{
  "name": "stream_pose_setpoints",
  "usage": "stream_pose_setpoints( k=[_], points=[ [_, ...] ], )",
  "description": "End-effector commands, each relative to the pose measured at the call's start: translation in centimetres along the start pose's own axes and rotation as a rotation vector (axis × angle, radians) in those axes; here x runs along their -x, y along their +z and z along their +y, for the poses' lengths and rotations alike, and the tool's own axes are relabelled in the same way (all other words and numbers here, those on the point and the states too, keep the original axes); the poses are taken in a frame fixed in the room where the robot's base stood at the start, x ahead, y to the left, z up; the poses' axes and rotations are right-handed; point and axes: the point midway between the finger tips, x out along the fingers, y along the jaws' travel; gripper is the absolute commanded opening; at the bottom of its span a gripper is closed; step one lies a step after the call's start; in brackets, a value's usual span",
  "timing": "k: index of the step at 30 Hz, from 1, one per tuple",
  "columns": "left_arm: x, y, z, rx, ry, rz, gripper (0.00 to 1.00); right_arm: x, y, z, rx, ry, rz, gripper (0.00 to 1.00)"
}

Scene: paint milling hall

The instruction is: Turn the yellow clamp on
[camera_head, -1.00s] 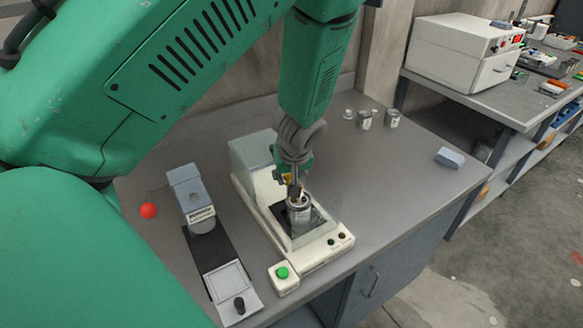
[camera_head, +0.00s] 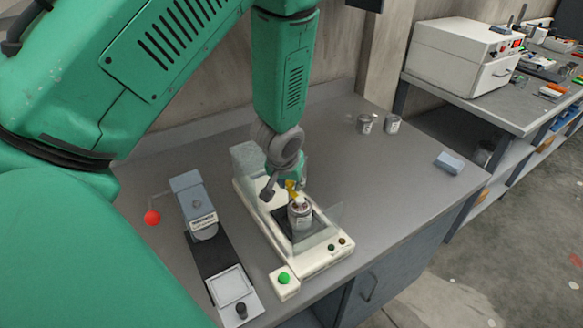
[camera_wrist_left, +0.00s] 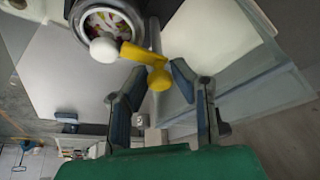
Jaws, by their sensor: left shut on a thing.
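The yellow clamp (camera_head: 291,186) sits on the white milling machine (camera_head: 315,264), just behind the top of a small metal can (camera_head: 299,216). Coloured stuff shows inside the can. My left gripper (camera_head: 288,182) is shut on the clamp's rounded end, and its fingers (camera_wrist_left: 158,77) stand on both sides of it. My right gripper is not in view.
Clear panels (camera_head: 320,225) stand around the can. A grey device (camera_head: 192,200) with a red ball knob (camera_head: 152,217) is to the left. A box with a green button (camera_head: 285,278) is in front. Metal cups (camera_head: 365,123) stand at the back; the right tabletop is mostly free.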

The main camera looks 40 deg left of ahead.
Motion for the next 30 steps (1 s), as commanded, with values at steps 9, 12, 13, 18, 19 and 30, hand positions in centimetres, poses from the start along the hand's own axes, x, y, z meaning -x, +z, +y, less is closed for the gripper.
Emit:
stream_pose_setpoints(
  k=[9,12,13,18,19,30],
  points=[
    [0.0,-0.4,-0.1,0.002,-0.001,0.008,0.0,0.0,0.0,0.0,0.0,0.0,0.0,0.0],
    [0.0,-0.3,-0.1,0.002,-0.001,0.007,0.41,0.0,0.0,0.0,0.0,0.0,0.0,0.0],
    [0.0,-0.3,-0.1,0.002,-0.001,0.007,0.41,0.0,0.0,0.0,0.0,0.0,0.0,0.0],
    [0.1,-0.1,0.1,0.0,-0.001,0.005,0.41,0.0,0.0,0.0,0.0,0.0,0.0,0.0],
    [0.2,-0.1,0.1,0.0,-0.002,0.005,0.41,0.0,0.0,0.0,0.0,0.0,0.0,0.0],
    [4.5,-0.2,0.2,0.002,0.0,0.008,0.41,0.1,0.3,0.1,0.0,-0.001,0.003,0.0]
  ],
)
